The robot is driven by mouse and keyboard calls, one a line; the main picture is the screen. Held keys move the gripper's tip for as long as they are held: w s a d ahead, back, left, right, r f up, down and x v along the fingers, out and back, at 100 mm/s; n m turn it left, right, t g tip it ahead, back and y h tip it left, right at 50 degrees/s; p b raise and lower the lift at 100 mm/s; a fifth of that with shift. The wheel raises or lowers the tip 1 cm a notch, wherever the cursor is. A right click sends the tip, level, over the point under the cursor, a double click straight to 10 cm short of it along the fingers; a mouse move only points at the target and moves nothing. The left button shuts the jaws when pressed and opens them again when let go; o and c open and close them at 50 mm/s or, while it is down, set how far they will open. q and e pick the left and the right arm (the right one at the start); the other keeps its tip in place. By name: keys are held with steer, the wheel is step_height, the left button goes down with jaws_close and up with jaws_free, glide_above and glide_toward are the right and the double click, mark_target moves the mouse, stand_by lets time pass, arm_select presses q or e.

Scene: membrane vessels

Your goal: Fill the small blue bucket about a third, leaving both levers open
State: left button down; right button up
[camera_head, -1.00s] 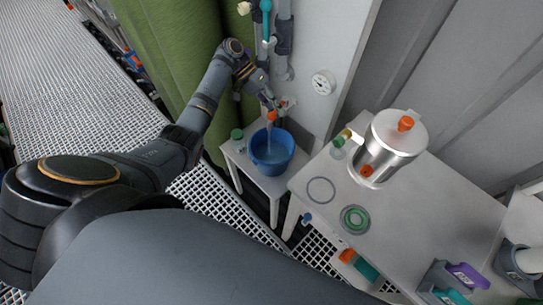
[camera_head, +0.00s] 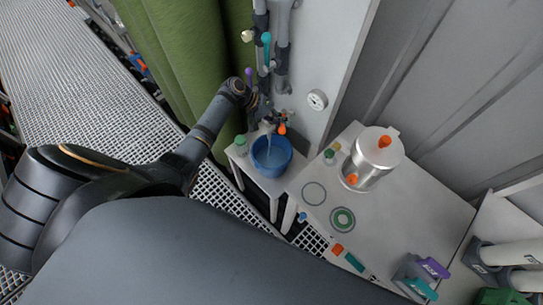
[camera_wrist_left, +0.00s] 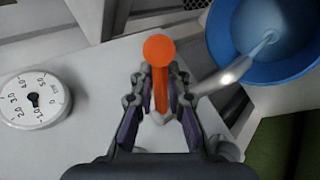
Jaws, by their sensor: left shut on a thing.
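The small blue bucket (camera_head: 272,158) stands upright on a small white stand, with some water in it; I cannot judge its level exactly. A thin stream falls from the metal spout (camera_wrist_left: 232,72) into the bucket (camera_wrist_left: 262,75). My left gripper (camera_head: 270,122) is at the tap just above the bucket. In the left wrist view its fingers (camera_wrist_left: 160,88) are shut on the orange lever (camera_wrist_left: 160,50), which also shows in the head view (camera_head: 282,129). Higher on the pipes are a teal lever (camera_head: 266,40) and a purple lever (camera_head: 248,72). My right gripper is out of view.
A round gauge (camera_head: 317,99) is on the wall panel right of the tap. A green-capped jar (camera_head: 240,141) stands beside the bucket. The white table (camera_head: 405,210) at right carries a steel vessel (camera_head: 368,172) and rings. A green curtain (camera_head: 185,60) hangs left of the pipes.

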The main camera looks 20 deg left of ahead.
arm_select(q)
steer(key=shift+w+d+r+n+t+p, duration=0.15)
steer(key=shift+d+r+n+t+p, duration=0.4)
steer(key=shift+n+p, duration=0.55)
steer(key=shift+w+d+f+n+t+y+p, duration=0.15)
steer(key=shift+w+d+n+t+y+p, duration=0.3)
steer(key=shift+n+t+y+p, duration=0.7)
steer(key=shift+w+d+f+n+t+y+p, duration=0.2)
steer(key=shift+w+d+n+t+y+p, duration=0.5)
steer(key=shift+n+p, duration=0.9)
steer(key=shift+w+d+f+n+t+y+p, duration=0.15)
steer(key=shift+w+n+t+y+p, duration=0.25)
steer(key=shift+n+y+p, duration=0.95)
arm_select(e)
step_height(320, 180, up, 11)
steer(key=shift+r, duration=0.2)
